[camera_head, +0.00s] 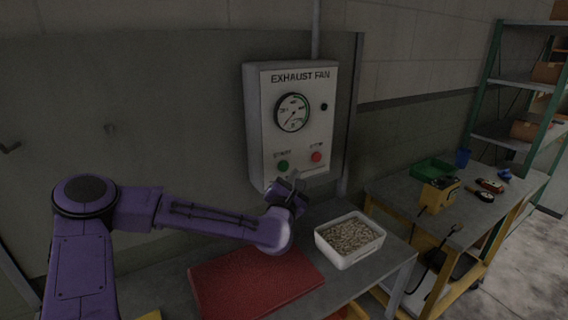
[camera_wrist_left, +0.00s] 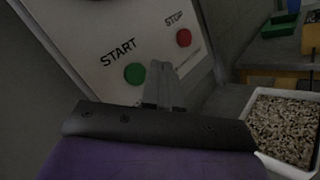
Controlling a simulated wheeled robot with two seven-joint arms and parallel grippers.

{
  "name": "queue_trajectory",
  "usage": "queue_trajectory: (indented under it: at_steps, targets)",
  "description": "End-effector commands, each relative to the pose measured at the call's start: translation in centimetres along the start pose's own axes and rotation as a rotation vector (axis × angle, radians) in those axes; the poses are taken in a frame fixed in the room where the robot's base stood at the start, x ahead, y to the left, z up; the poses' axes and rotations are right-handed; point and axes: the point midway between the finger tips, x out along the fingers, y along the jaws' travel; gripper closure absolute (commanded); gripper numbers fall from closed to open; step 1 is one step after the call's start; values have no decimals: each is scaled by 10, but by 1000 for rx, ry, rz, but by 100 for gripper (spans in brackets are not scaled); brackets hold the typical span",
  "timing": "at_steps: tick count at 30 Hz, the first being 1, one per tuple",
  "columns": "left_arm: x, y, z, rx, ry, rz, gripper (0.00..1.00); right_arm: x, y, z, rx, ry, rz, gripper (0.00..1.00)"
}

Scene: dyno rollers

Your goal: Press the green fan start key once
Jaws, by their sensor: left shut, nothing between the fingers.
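The exhaust fan box (camera_head: 318,95) is on the wall, with a round gauge (camera_head: 292,112) at its upper part. The green start key (camera_head: 283,165) is at its lower left and the red stop key (camera_head: 316,157) to its right. In the left wrist view the green key (camera_wrist_left: 135,73) shows under the word START and the red key (camera_wrist_left: 183,38) under STOP. My left gripper (camera_head: 297,178) is shut and empty, just below the keys. In the left wrist view its fingertips (camera_wrist_left: 160,70) appear right of the green key; contact cannot be made out. My right gripper is not in view.
A bench below the box holds a red mat (camera_head: 255,284) and a white tub of pellets (camera_head: 349,258). A side table at right bears a green tray (camera_head: 433,169), a yellow device (camera_head: 438,194) and small tools. Shelving stands at far right.

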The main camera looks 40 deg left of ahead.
Motion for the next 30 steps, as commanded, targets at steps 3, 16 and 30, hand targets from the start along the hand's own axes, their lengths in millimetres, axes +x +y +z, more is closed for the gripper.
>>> queue_trajectory:
  at_steps: [3, 16, 30]
  targets:
    - [9, 7, -7, -1, 1, 2, 100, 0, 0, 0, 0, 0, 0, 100]
    - [16, 12, -12, -1, 0, 0, 100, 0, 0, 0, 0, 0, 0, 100]
    - [16, 11, -12, 0, 0, 0, 100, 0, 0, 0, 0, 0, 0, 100]
